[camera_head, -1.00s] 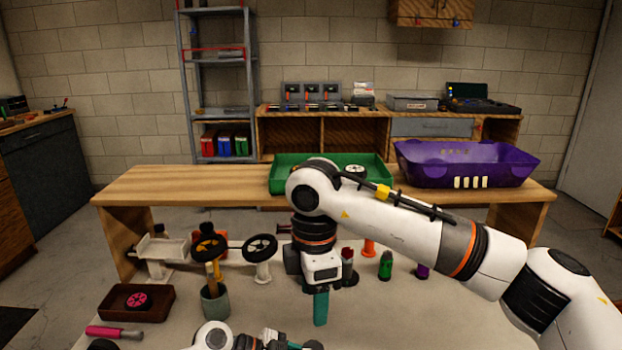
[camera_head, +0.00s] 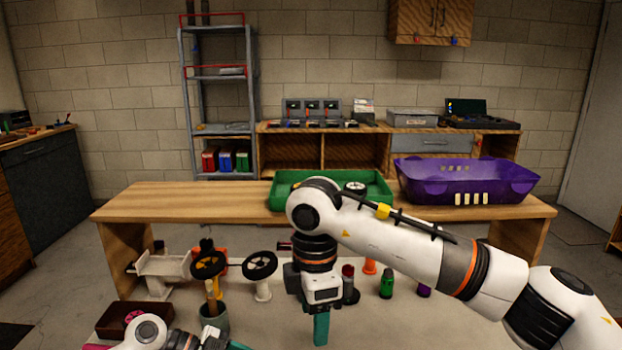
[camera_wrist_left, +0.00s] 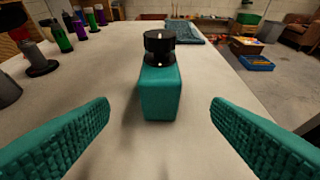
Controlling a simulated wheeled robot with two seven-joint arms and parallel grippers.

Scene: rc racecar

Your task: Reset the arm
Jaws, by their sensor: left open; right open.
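My right gripper (camera_head: 321,328) points down over the near table, its teal fingers seen edge-on, with nothing visible held. Its white arm reaches in from the right across the head view. My left gripper (camera_head: 236,345) is low in the head view, cut off by the bottom edge. In the left wrist view its two teal ribbed fingers (camera_wrist_left: 160,106) are wide apart and empty. A teal block with a black knob-like top (camera_wrist_left: 160,88) stands upright on the table ahead, between the fingers in the picture and apart from both.
A green tray (camera_head: 281,192) and a purple crate (camera_head: 466,188) stand on the wooden bench (camera_head: 165,200). On the near table are black wheels (camera_head: 260,265), a cup (camera_head: 214,322), a brown tray (camera_head: 112,322) and small bottles (camera_head: 386,284).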

